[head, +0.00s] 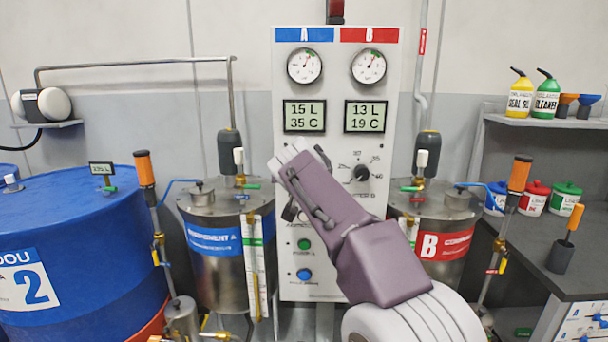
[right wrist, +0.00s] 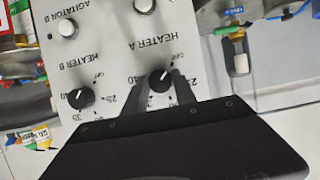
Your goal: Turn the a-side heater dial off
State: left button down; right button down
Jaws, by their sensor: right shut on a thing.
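The black A-side heater dial (right wrist: 160,80) shows in the right wrist view, which sees the panel upside down. My right gripper (right wrist: 168,84) is shut on this dial, with its dark fingers at the dial's sides. The dial's white mark slants toward the upper right of that view; I cannot read which label it meets. In the head view, my right arm covers the A dial on the control panel (head: 338,262). My left gripper is not in view.
The heater B dial (head: 361,173) is beside the A dial; it also shows in the right wrist view (right wrist: 80,97). Agitator knobs, a green button (head: 304,244) and a blue button (head: 305,275) are close by. Component tanks A (head: 214,268) and B (head: 450,270) flank the panel.

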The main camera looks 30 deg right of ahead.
jog(key=shift+f, duration=0.1)
dwell(0.4)
jog(key=c, duration=1)
grip_release()
jog(key=v, duration=0.9)
